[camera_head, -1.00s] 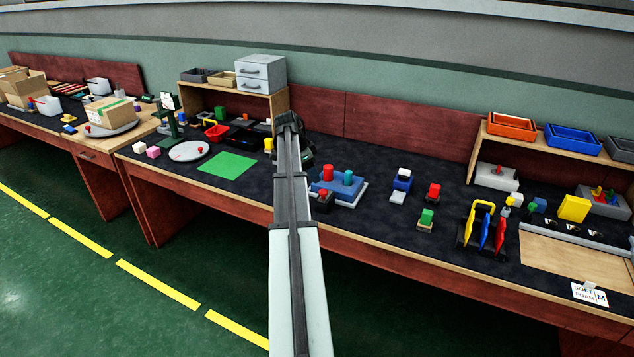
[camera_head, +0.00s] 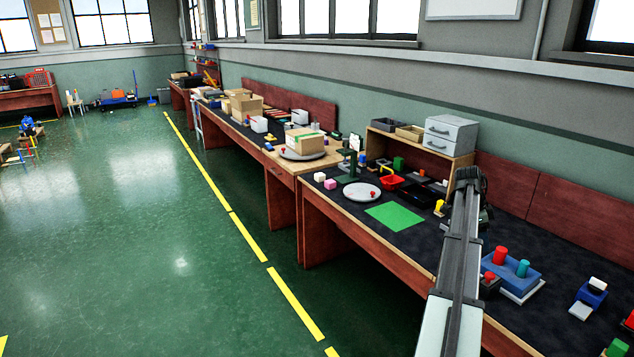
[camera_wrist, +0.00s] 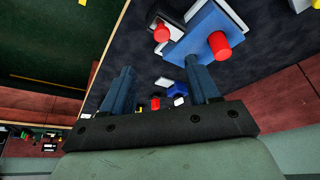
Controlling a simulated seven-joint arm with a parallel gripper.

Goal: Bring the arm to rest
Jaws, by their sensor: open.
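My gripper (camera_head: 468,185) is at the far end of my outstretched arm, above the dark bench top (camera_head: 445,240) in the head view. It is between the wooden shelf with the grey drawers and the blue block with cylinders. In the wrist view my gripper (camera_wrist: 160,82) shows two dark blue fingers standing wide apart. Nothing is held between them. The blue block (camera_head: 522,275) carries a red and a teal cylinder and sits just right of my arm. It also shows in the wrist view (camera_wrist: 204,32), beyond the fingers, with a red cylinder on it.
The grey drawer unit (camera_head: 450,134) stands on the wooden shelf (camera_head: 462,160) behind my gripper. The green floor (camera_head: 150,230) is clear at the left.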

